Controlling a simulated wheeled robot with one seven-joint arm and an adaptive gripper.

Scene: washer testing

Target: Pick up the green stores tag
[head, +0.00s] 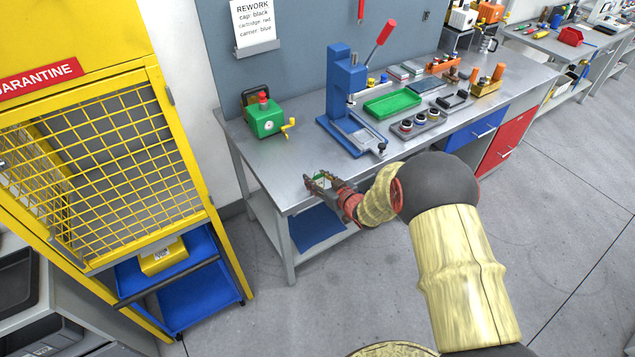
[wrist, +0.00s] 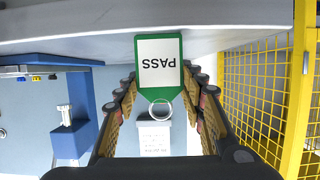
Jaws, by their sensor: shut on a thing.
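The green tag (wrist: 158,50) has a white panel reading PASS, upside down in the wrist view, and a ring (wrist: 160,107) at its end. My gripper (wrist: 160,90) has its fingers on both sides of the tag and is shut on it. In the head view my gripper (head: 324,183) is at the front edge of the steel bench, near its left corner. A small bit of green from the tag (head: 321,177) shows between the fingers there. Its height over the bench top is hard to tell.
The steel bench (head: 262,165) carries a green cranked box (head: 264,119), a blue press (head: 340,90), a green tray (head: 392,103) and a grey tray with round parts (head: 419,125). A yellow mesh quarantine cage (head: 110,160) stands at left. The bench's front left top is clear.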

